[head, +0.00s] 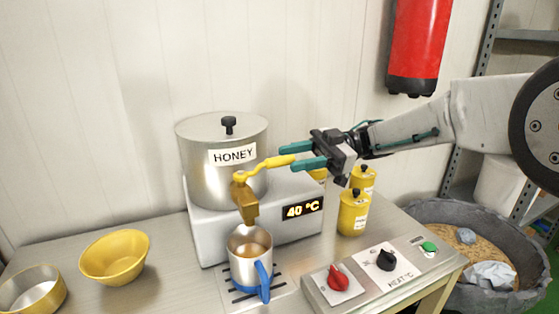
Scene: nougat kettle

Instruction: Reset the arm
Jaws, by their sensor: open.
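My gripper (300,154) is at the end of my arm, which reaches in from the right. Its two teal fingers are apart, close to the yellow lever (268,163) of the honey tap. I cannot tell whether they touch the lever. The silver honey kettle (224,155), labelled HONEY, stands on a white heated base reading 40 °C. Its brass-yellow spout (246,203) points down over a metal jug (248,247) with a blue handle. The jug stands on a slotted drip grate and has amber-brown content inside.
A yellow bowl (114,257) and a yellow-sided round tin (32,290) stand at the left. A control panel (380,268) is at the front right. A red cylinder (418,45) hangs on the wall above my arm.

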